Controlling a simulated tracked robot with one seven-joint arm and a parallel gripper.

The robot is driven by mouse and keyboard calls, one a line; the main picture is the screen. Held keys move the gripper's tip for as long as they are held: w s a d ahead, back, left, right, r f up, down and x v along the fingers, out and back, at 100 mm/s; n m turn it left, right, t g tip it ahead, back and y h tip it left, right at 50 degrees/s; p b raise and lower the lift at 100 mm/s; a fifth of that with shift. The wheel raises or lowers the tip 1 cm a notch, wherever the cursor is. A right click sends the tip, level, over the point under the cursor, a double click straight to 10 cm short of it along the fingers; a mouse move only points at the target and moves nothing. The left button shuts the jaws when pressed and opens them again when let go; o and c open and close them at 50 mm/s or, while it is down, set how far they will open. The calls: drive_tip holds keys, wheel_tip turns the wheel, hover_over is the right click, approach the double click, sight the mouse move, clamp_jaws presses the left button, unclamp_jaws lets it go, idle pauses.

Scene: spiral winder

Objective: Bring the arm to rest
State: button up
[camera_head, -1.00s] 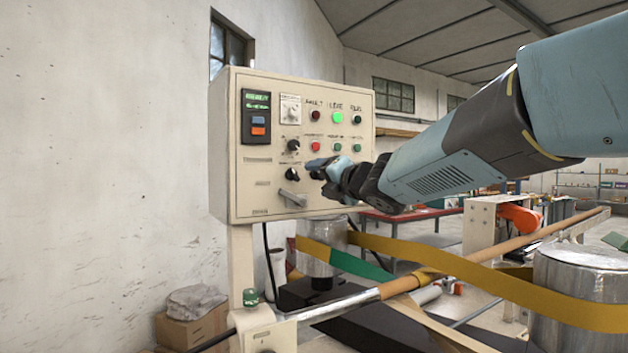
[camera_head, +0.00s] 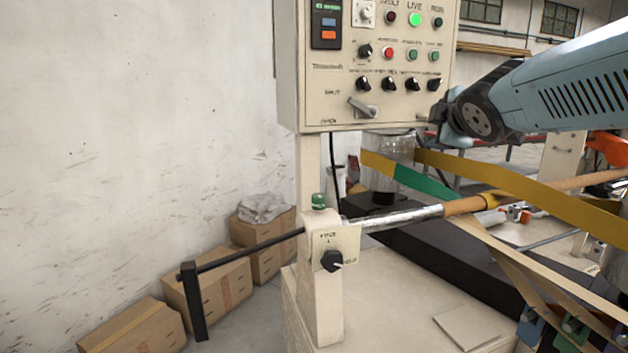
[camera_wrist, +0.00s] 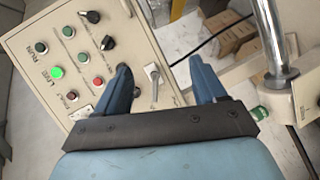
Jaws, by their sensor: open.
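My arm (camera_head: 570,85) reaches in from the right in the head view, and its end is in front of the lower right edge of the control panel (camera_head: 330,90). The fingertips are hard to make out there. The left finger overlaps the panel face in that view. I cannot tell whether it touches. The panel carries several black knobs, a grey lever (camera_head: 362,107) and a lit green LIVE lamp (camera_head: 414,19).
Below the panel a metal and wooden shaft (camera_head: 400,217) runs across, with yellow and green belts (camera_head: 425,184). A post with a black knob (camera_head: 331,261) stands in front. Cardboard boxes (camera_head: 215,285) lie along the wall.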

drive_tip(key=s+a+f+m+g+y, duration=0.1)
drive_tip(key=s+a+f+m+g, duration=0.2)
drive_tip(key=s+f+m+g, duration=0.6)
drive_tip(key=s+f+m, duration=0.5)
drive_tip(key=s+f, duration=0.2)
drive_tip(key=s, duration=0.3)
drive_tip(key=shift+m, duration=0.4)
